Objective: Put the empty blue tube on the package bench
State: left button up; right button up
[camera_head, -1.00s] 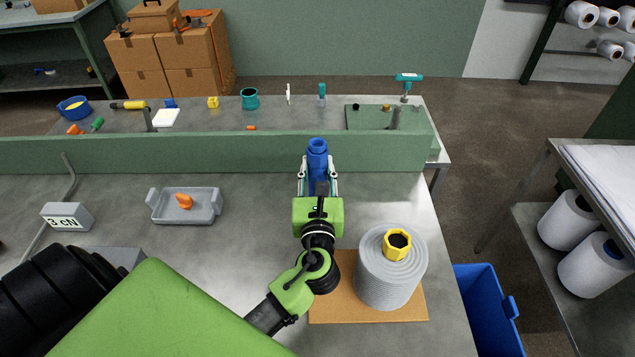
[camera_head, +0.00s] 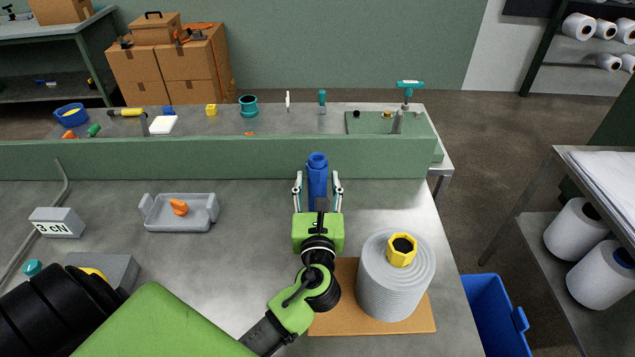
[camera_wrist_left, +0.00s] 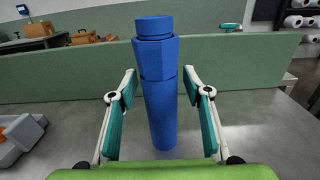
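The empty blue tube (camera_head: 317,180) stands upright on the grey bench (camera_head: 250,260), close in front of the green ledge. It also shows in the left wrist view (camera_wrist_left: 160,90), with its foot on the bench surface. My left gripper (camera_head: 318,178) is open, with one finger on each side of the tube. In the left wrist view a gap shows between each finger and the tube. My right gripper is not in view.
A grey yarn cone (camera_head: 385,285) with a yellow core stands on a brown board (camera_head: 345,325) to the right of my arm. A grey tray (camera_head: 180,222) with an orange piece lies to the left. The green ledge (camera_head: 200,157) runs behind the tube. A blue bin (camera_head: 492,310) is off the right edge.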

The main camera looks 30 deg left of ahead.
pick_arm(q)
jog(key=shift+r, duration=0.2)
jog(key=b+v, duration=0.2)
jog(key=v, duration=1)
